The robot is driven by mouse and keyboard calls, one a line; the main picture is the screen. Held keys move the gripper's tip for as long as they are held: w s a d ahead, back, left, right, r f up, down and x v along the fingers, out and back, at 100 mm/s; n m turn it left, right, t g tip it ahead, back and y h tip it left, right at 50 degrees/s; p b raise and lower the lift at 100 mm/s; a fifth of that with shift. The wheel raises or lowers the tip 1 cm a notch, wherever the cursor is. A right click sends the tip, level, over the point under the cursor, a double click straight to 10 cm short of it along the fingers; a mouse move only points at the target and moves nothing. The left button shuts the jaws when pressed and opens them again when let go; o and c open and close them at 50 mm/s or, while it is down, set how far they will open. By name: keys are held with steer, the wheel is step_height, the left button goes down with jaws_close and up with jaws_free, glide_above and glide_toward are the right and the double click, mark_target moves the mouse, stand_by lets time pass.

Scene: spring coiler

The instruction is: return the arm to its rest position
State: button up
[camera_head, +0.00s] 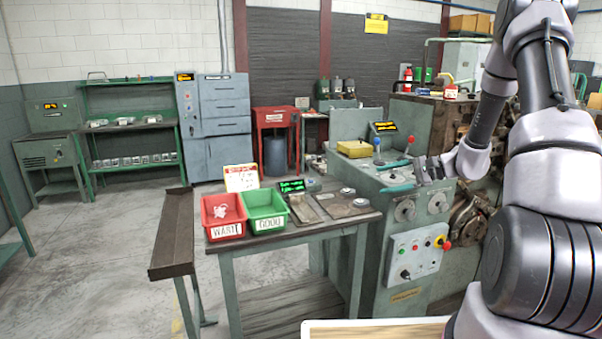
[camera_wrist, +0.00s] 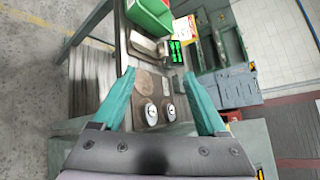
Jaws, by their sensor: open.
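My gripper (camera_head: 398,179) is at the right, in front of the spring coiler (camera_head: 390,220) and just above its front control panel. Its two teal fingers are spread apart with nothing between them. In the wrist view, my gripper (camera_wrist: 163,103) shows the same open fingers, with two round silver pieces (camera_wrist: 150,113) on the side table seen beyond them. My arm reaches in from the right edge of the head view and is bent at the elbow. Whether the fingers touch the machine cannot be told.
A side table (camera_head: 340,226) holds a red WASTE bin (camera_head: 223,214), a green GOOD bin (camera_head: 265,209) and a small green-lit display (camera_head: 292,186). A brown trough (camera_head: 173,240) stands left. The floor at left is clear.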

steer(key=s+a+r+n+g+h, duration=0.2)
steer(key=s+a+r+n+g, duration=0.15)
steer(key=s+r, duration=0.45)
steer(key=s+d+r+n+t+h, duration=0.1)
steer(key=s+r+h, duration=0.3)
steer(key=s+r, duration=0.4)
steer(key=s+d+r+n+t+h, duration=0.1)
steer(key=s+r+n+t+h, duration=0.2)
steer(key=s+r, duration=0.5)
steer(key=s+t+h, duration=0.1)
steer(key=s, duration=0.4)
steer(key=shift+r+h, duration=0.25)
steer(key=shift+h, duration=0.15)
steer(key=shift+s+t, duration=0.1)
steer(key=shift+t, duration=0.15)
